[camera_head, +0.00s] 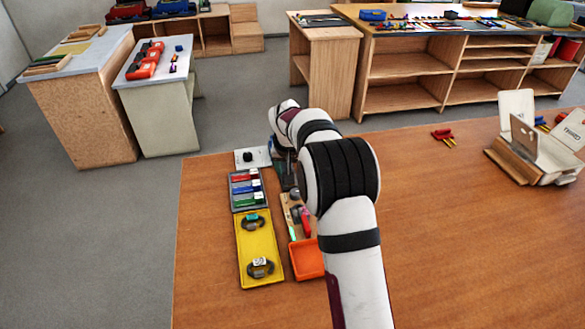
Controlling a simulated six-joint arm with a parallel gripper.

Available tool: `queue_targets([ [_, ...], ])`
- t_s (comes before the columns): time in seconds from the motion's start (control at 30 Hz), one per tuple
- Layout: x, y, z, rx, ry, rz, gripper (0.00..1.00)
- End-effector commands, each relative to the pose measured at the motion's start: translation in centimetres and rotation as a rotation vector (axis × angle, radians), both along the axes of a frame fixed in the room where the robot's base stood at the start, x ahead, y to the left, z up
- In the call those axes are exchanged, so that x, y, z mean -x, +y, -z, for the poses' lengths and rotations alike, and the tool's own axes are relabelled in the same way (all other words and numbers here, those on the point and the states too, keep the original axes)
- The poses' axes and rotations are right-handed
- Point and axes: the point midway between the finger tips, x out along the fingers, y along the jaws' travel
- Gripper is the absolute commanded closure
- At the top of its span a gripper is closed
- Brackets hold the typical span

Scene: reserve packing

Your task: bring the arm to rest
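My arm reaches from the bottom of the picture over the wooden table (450,240), its white links bent toward the far left edge. My gripper (283,172) is small and dark at the arm's far end, over or beside the far end of the row of trays. The arm's links partly cover it, so I cannot tell whether its fingers are open or hold anything.
Near the arm lie a yellow tray (246,240) with two dark rings, a grey tray (236,207) with coloured pieces, a white plate (240,164) with a black knob, and an orange tray (306,262). Red-handled pliers (443,134) and a folded stand (535,155) are right.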

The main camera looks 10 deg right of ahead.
Motion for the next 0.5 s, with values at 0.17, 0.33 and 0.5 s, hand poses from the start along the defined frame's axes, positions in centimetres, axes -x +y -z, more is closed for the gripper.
queue_targets([
  [0.17, 0.52, 0.2, -1.29, 0.0, 0.0, 0.0, 0.29],
  [0.33, 0.54, 0.2, -1.3, 0.0, 0.001, 0.0, 0.29],
  [0.5, 0.52, 0.19, -1.29, -0.001, 0.001, 0.001, 0.29],
])
